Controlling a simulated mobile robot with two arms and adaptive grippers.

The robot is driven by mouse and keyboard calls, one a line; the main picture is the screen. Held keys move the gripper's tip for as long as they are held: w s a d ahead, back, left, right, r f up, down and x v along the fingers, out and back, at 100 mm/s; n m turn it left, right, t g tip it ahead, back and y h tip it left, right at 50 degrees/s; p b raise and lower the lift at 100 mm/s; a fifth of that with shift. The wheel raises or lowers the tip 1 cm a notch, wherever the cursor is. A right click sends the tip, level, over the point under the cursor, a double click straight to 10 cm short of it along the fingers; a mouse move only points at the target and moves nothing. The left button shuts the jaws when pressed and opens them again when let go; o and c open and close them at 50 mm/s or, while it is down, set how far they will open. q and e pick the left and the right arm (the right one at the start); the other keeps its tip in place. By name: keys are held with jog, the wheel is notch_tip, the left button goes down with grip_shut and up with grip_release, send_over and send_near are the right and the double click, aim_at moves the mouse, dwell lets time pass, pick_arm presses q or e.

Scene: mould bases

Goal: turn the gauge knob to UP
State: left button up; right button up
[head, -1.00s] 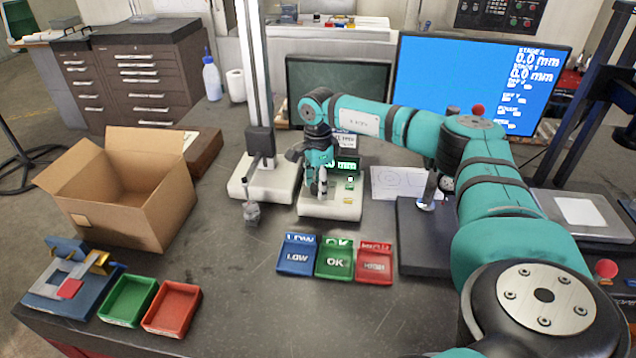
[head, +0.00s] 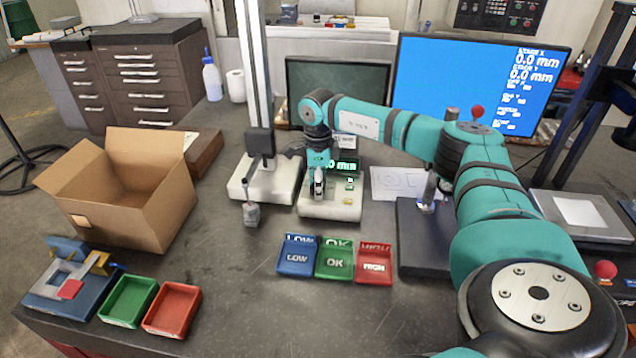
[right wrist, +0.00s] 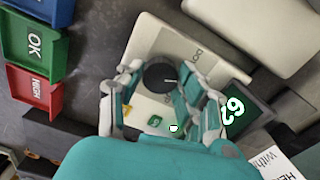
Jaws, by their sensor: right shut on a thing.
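The gauge box (head: 335,209) is a pale grey unit with a lit green display (head: 347,166) and small buttons, standing at the middle of the bench. My right gripper (head: 319,190) points down over its left part. In the right wrist view the round black knob (right wrist: 158,77) sits between the fingers of my right gripper (right wrist: 154,82), which is shut on it. A pale line on the knob points right in that view. A partly hidden label starting "DO" is beside it. In the head view the gripper hides the knob. My left gripper is not in view.
Blue LOW (head: 297,258), green OK (head: 335,260) and red HIGH (head: 374,265) bins stand in front of the gauge. A stand (head: 268,182) with a tall column is just left of it. An open cardboard box (head: 130,215) is farther left.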

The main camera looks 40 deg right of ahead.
jog(key=m, duration=0.6)
jog(key=shift+m, duration=0.3)
jog(key=m, duration=0.5)
jog(key=shift+m+p, duration=0.3)
jog(key=shift+p, duration=0.1)
jog(key=shift+r, duration=0.1)
jog(key=o, duration=1.1)
jog(key=shift+o, duration=0.2)
notch_tip(320, 180, up, 12)
